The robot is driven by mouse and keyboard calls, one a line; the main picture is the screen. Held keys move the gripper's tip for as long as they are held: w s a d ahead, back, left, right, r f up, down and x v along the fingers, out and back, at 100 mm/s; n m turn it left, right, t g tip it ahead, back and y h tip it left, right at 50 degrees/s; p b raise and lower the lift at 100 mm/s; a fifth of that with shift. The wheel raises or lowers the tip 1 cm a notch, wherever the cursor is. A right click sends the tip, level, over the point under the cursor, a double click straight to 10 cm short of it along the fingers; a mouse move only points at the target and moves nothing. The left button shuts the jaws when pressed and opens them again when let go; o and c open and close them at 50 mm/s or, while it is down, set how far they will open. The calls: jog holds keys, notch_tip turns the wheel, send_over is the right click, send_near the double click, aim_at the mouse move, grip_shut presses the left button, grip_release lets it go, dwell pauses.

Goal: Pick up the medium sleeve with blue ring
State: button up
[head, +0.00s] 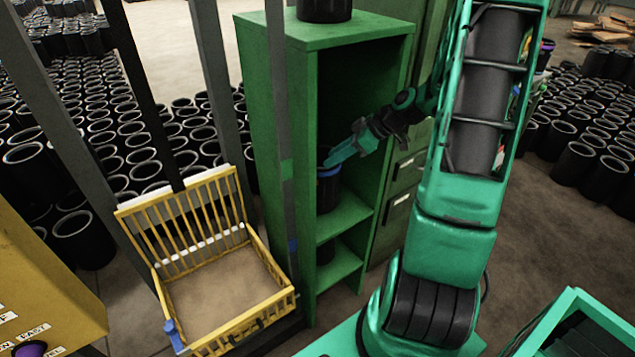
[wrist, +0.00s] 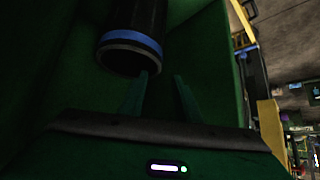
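The medium sleeve with blue ring (head: 328,193) is a black cylinder standing on a middle shelf of the green cabinet, its blue band near the top. In the wrist view the sleeve (wrist: 136,20) is at the upper middle, its banded end towards my gripper. My gripper (head: 334,157) reaches into the cabinet from the right, at the sleeve's top rim. In the wrist view the two fingers of my gripper (wrist: 161,76) are apart with nothing gripped between them. The left fingertip overlaps the edge of the rim; I cannot tell whether it touches.
The green cabinet (head: 262,110) closes in around the gripper with its side walls and shelves. Another black sleeve (head: 324,10) stands on its top. A yellow railed basket (head: 225,335) and grey posts stand to the left. Many black sleeves cover the floor behind.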

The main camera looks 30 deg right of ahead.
aim_at(321, 180)
jog(key=shift+x, duration=3.85)
jog(key=shift+w+d, duration=0.1)
jog(key=shift+d, duration=0.05)
grip_shut()
